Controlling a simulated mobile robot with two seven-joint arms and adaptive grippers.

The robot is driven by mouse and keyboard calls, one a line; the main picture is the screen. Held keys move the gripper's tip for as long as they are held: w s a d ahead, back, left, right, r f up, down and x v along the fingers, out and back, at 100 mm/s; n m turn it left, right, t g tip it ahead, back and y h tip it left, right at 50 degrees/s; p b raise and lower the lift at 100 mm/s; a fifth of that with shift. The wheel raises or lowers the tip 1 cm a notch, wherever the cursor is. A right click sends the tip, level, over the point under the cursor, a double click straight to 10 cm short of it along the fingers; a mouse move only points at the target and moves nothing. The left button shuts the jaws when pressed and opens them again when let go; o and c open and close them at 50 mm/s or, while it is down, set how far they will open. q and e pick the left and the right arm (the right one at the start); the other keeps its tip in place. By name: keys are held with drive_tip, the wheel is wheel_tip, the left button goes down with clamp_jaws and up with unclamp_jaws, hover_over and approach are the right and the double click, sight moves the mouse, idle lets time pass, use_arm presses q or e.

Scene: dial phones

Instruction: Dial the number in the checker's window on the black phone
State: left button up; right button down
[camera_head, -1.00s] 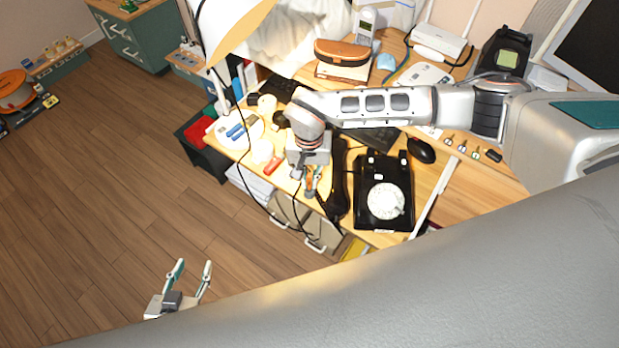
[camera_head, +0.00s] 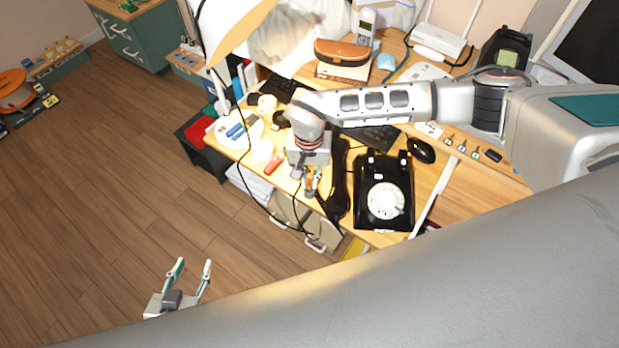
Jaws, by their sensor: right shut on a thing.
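The black phone (camera_head: 370,213) stands on the desk with its white dial (camera_head: 386,201) facing up. Its cradle is empty. The black handset (camera_head: 338,185) lies off the phone, along its left side. My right gripper (camera_head: 310,186) is left of the handset, low over the desk's front edge. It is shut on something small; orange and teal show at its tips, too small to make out. My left gripper (camera_head: 190,284) is open and empty over the floor, at the lower left. I cannot pick out the checker's window or read a number.
A lamp (camera_head: 232,28) leans over the desk's left side. Small keys or tags (camera_head: 474,154) lie at the right.

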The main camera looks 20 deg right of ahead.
drive_tip(key=shift+f+b, duration=0.8)
drive_tip(key=shift+f, duration=0.45)
drive_tip(key=c, duration=2)
unclamp_jaws()
wheel_tip(320, 180, up, 12)
